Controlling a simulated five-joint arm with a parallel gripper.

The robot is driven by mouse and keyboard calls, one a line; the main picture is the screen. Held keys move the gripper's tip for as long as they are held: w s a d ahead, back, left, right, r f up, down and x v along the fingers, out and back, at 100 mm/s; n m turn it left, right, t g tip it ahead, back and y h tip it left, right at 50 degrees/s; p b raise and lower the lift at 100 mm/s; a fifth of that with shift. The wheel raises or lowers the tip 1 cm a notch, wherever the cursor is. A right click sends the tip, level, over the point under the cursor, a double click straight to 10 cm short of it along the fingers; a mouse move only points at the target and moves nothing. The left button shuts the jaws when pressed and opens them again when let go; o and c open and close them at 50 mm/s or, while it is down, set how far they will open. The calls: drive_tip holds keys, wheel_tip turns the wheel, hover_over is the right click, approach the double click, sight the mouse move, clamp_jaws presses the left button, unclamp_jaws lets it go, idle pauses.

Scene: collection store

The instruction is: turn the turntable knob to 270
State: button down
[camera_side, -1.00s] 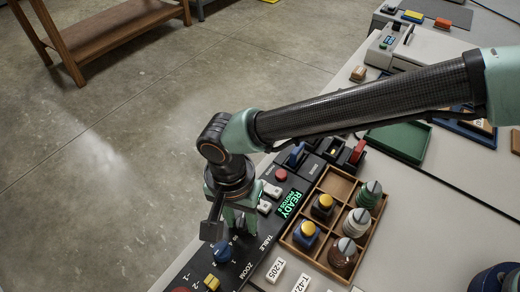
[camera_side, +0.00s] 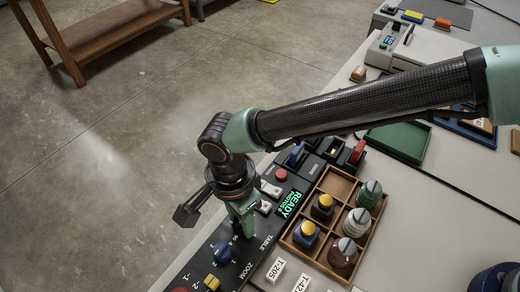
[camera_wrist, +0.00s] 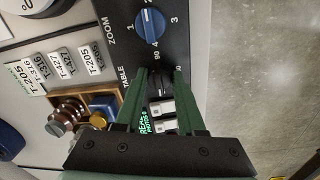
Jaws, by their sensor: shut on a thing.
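The dark turntable knob (camera_wrist: 160,84) sits on the black control panel (camera_wrist: 187,38) beside the word TABLE in the wrist view. My gripper (camera_wrist: 161,72) reaches down with one green finger on each side of the knob and is shut on it. The mark 90 shows just above the knob in that view; the knob's exact pointer angle is too small to read. In the side view my gripper (camera_side: 246,234) stands on the panel near TABLE, and its fingers hide the knob.
The blue ZOOM knob (camera_side: 223,251) is close beside my gripper. White switches (camera_side: 268,191), a red button (camera_side: 281,175) and a green READY display (camera_side: 290,203) are on the other side. A wooden divided tray (camera_side: 327,263) with knobbed pieces stands to the right.

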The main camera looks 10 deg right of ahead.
drive_tip(key=shift+w+d, duration=0.1)
drive_tip(key=c, duration=0.5)
unclamp_jaws()
drive_tip(key=shift+r, duration=0.15)
wheel_tip(320, 180, up, 12)
drive_tip(key=shift+w+a, duration=0.15)
drive_tip(key=shift+a, duration=0.1)
